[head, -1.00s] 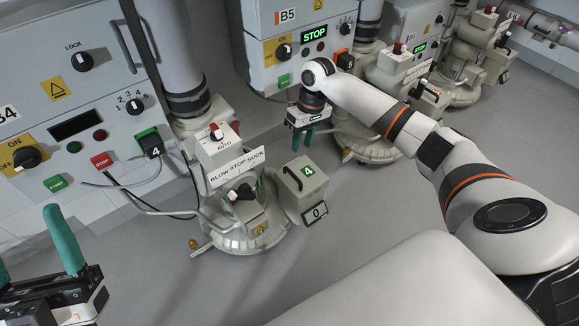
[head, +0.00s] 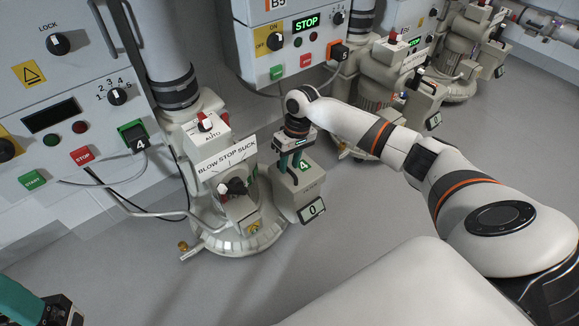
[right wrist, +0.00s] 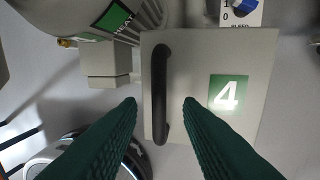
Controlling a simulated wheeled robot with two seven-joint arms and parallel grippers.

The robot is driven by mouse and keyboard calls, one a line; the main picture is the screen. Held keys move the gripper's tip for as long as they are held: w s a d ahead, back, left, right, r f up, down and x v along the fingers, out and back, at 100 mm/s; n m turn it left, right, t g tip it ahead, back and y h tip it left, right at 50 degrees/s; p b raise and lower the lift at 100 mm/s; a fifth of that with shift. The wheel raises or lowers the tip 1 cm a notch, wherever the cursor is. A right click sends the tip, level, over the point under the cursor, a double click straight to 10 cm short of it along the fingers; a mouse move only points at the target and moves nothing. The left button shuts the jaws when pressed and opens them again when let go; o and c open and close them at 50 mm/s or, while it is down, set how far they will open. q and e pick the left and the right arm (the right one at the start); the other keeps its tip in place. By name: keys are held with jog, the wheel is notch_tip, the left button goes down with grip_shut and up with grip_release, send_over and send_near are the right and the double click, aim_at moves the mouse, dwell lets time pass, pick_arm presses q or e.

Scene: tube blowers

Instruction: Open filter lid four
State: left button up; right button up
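The filter box with the grey lid marked 4 (head: 312,187) stands right of the blower labelled BLOW STOP SUCK. Its lid looks shut and fills the middle of the right wrist view (right wrist: 200,60). The black bar handle (right wrist: 160,85) runs along the lid, left of the green 4 label. My right gripper (head: 290,163) is above the lid. Its fingers (right wrist: 160,103) are apart, one on each side of the handle in the picture; I cannot tell how deep they reach. My left gripper (head: 20,303) is cut off at the bottom left corner, away from the box.
The blower unit 4 (head: 235,195) with its switches stands close left of the box. A control panel (head: 75,120) with knobs and buttons is on the left wall. More blowers (head: 385,110) stand behind. The grey floor (head: 375,210) right of the box is clear.

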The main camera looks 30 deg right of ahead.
jog(key=shift+f, duration=0.15)
grip_shut()
dwell(0.4)
